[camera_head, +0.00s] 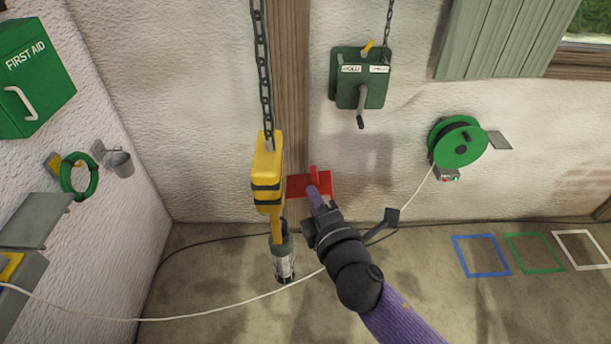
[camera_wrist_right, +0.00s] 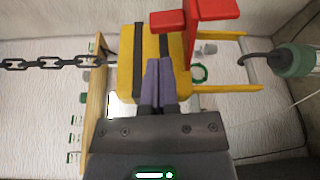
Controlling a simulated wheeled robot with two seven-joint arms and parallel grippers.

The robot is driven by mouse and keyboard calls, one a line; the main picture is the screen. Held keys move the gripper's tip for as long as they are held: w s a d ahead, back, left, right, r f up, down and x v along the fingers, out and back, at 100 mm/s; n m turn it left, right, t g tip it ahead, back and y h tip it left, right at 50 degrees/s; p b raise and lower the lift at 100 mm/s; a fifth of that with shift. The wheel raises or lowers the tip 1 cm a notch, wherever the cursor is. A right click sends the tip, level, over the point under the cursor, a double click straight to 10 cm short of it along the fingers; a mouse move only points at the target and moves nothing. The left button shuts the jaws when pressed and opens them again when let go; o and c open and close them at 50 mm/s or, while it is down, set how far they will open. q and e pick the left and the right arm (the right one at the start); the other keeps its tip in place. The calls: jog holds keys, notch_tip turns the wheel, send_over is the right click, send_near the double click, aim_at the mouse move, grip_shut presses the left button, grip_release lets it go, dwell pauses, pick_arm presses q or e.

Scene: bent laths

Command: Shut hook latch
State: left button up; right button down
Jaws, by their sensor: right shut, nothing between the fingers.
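A yellow hook block (camera_head: 268,165) with dark bands hangs on a chain (camera_head: 263,70). Its yellow hook (camera_head: 277,226) carries a green-capped lamp (camera_head: 284,262). In the right wrist view the block (camera_wrist_right: 126,62) lies sideways, with yellow prongs (camera_wrist_right: 225,88) and a grey bar (camera_wrist_right: 248,62) across them; I cannot tell whether this bar is the latch or how it sits. My right gripper (camera_head: 315,194) is shut and empty, right of the block. Its purple fingers (camera_wrist_right: 158,82) overlap the block in the wrist view; contact is unclear. My left gripper is out of view.
A red bracket (camera_head: 322,186) shows beside the block and close to my fingers, also in the wrist view (camera_wrist_right: 170,21). A green winch (camera_head: 347,92) and cable reel (camera_head: 458,142) are on the wall. A white cable (camera_head: 200,312) crosses the lower area.

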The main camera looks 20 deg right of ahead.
aim_at(308, 183)
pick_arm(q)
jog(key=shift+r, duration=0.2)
pick_arm(e)
jog(key=shift+w+a+f, duration=0.15)
jog(key=shift+w, duration=2.2)
pick_arm(q)
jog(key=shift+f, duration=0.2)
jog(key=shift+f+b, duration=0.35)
jog(key=shift+b, duration=0.1)
pick_arm(e)
jog(key=shift+s+f+m, duration=0.1)
jog(key=shift+f+m, duration=0.05)
jog(key=shift+m, duration=0.15)
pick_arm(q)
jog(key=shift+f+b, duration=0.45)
pick_arm(e)
jog(key=shift+d+f+m, duration=0.15)
jog(key=shift+d+m, duration=0.05)
jog(key=shift+m, duration=0.1)
